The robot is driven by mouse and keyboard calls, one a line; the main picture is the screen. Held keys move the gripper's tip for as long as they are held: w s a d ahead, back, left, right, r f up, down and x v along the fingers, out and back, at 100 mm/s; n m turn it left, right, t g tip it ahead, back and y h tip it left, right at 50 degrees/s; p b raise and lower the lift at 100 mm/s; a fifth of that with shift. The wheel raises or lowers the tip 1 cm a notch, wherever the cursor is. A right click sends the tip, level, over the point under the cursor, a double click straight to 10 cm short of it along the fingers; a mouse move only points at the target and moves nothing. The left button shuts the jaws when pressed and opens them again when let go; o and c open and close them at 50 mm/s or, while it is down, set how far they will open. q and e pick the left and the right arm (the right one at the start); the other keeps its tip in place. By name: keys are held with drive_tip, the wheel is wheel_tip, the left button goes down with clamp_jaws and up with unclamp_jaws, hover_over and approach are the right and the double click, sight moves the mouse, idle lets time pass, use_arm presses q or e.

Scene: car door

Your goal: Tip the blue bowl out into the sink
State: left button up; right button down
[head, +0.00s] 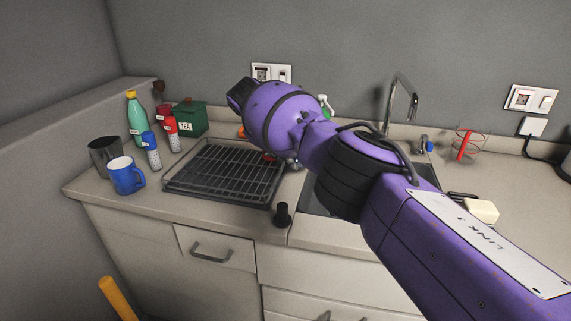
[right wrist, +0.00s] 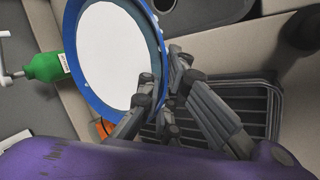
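The blue bowl shows in the right wrist view (right wrist: 108,60) with a blue rim and a plain white inside. It is tilted, with its opening facing the camera. My right gripper (right wrist: 163,80) has its fingers on either side of the bowl's rim and is shut on it. In the head view my purple right arm hides the bowl and most of the gripper. The sink (head: 314,203) is partly hidden behind that arm, right of the rack. It shows as a grey area at the top of the right wrist view (right wrist: 190,12). My left gripper is not in view.
A black dish rack (head: 228,172) lies left of the sink. A blue mug (head: 127,177), a dark cup (head: 104,153) and several bottles stand further left. A tap (head: 402,100) rises behind the sink. A green bottle (right wrist: 46,66) is close to the bowl. A sponge (head: 482,211) lies at right.

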drive_tip(key=x, duration=0.2)
drive_tip(key=shift+w+d+f, duration=0.15)
drive_tip(key=shift+w+f, duration=0.05)
drive_tip(key=shift+d+f, duration=0.1)
drive_tip(key=shift+f, duration=0.15)
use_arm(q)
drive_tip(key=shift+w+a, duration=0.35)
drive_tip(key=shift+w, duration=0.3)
use_arm(e)
drive_tip(key=shift+d, duration=0.15)
drive_tip(key=shift+s+d+f+t+y+p, duration=0.25)
drive_tip(key=shift+t+y+p, duration=0.2)
drive_tip(key=shift+p, duration=0.7)
drive_tip(key=shift+d, duration=0.1)
drive_tip(key=shift+f, duration=0.2)
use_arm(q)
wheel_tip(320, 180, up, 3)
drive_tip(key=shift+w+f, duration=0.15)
